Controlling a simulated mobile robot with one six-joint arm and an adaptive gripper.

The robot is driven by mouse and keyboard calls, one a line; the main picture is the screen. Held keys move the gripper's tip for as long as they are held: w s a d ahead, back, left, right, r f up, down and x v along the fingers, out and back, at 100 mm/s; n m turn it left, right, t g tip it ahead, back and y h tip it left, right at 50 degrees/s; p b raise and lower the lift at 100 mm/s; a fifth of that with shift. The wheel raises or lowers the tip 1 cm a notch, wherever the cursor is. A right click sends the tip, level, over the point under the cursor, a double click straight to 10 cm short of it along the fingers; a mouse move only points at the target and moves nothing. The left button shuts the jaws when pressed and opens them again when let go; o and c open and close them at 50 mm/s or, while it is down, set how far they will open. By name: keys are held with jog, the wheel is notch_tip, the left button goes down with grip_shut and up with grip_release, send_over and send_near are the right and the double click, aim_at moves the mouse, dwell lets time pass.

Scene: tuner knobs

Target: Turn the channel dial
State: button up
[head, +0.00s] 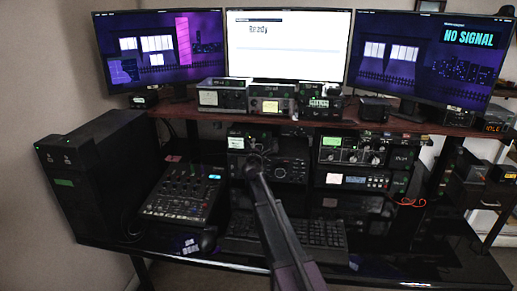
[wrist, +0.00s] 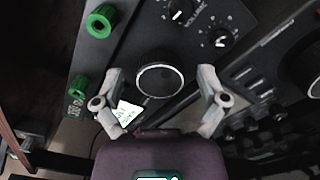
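In the wrist view a large round black dial with a silver rim (wrist: 160,80) sits on a dark tilted panel. No label on it can be read, so I cannot tell if it is the channel dial. My gripper (wrist: 162,72) is open, with one finger on each side of this dial and a gap on both sides. Depth between the fingertips and the dial is hard to judge. In the head view my gripper (head: 254,163) is in front of the middle stack of radio units, and it hides part of that stack.
Smaller knobs (wrist: 220,38), one marked VOLUME (wrist: 181,12), sit above the dial. Green knobs (wrist: 101,21) are at left. A keyboard (head: 315,232) and mixer (head: 182,195) lie on the desk. The right monitor (head: 425,60) reads NO SIGNAL; the middle one (head: 288,50) appears to read Ready.

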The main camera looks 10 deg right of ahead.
jog(key=c, duration=0.9)
jog(key=shift+a, duration=0.1)
jog(key=shift+c, duration=0.2)
jog(key=shift+m, duration=0.4)
jog(key=shift+w+m, duration=0.1)
jog(key=shift+m, duration=1.1)
jog(key=m, duration=0.4)
jog(key=shift+m, duration=0.3)
jog(key=m, duration=0.4)
jog(key=shift+m, duration=1.9)
